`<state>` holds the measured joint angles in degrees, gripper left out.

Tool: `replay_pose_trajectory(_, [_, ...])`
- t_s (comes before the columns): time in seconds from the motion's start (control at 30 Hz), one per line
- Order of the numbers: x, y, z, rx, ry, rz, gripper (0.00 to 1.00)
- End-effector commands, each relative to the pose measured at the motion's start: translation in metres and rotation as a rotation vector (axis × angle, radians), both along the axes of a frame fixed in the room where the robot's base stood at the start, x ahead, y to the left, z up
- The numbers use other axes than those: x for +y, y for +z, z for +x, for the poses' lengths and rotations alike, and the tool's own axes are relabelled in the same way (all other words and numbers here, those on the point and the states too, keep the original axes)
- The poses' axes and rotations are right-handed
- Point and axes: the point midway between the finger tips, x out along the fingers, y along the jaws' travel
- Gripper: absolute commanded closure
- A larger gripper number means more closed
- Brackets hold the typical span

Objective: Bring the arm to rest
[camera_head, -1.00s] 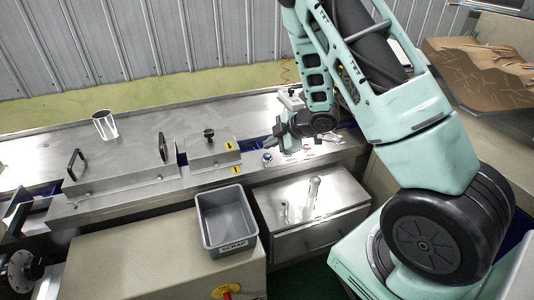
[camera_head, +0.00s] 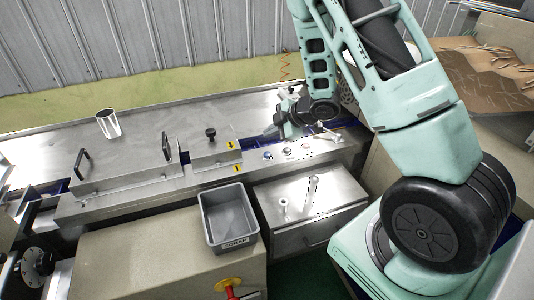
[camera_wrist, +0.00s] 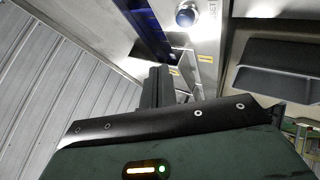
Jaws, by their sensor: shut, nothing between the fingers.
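My arm reaches in from the upper right of the head view, bent down over the steel machine top. My gripper (camera_head: 274,127) hangs above the panel edge near the blue button, its small fingers partly blurred against the steel. In the wrist view the two dark fingers (camera_wrist: 158,86) lie side by side, closed, with nothing held between them. The round blue button (camera_wrist: 187,15) shows beyond the fingertips there, and also in the head view (camera_head: 268,155).
The steel machine top (camera_head: 60,143) holds a metal cup (camera_head: 108,124) and handled covers (camera_head: 125,177). A grey scrap bin (camera_head: 229,241) stands in front. A steel lid (camera_head: 335,205) with a handle is below the panel. A brown carton (camera_head: 490,82) with sticks is at the right.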

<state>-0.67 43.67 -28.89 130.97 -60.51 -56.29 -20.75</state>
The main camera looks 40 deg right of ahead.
Motion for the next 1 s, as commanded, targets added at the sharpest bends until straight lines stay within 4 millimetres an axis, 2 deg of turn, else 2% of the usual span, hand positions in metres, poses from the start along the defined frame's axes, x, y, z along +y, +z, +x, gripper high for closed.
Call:
replay_pose_trajectory(0.37, [0.005, 0.001, 0.002, 0.001, -0.009, 0.000, 1.00])
replay_pose_trajectory(0.47, [0.026, 0.008, 0.010, 0.013, -0.064, 0.001, 1.00])
replay_pose_trajectory(0.57, [0.063, 0.020, 0.013, 0.056, -0.156, 0.009, 1.00])
replay_pose_trajectory(0.63, [0.095, 0.029, 0.004, 0.111, -0.229, 0.023, 1.00])
replay_pose_trajectory(0.77, [0.156, 0.045, -0.035, 0.250, -0.340, 0.048, 1.00])
replay_pose_trajectory(0.87, [0.200, 0.056, -0.086, 0.384, -0.403, 0.052, 1.00])
replay_pose_trajectory(0.9, [0.216, 0.060, -0.111, 0.440, -0.421, 0.047, 1.00])
replay_pose_trajectory(1.0, [0.244, 0.068, -0.172, 0.573, -0.458, 0.021, 1.00])
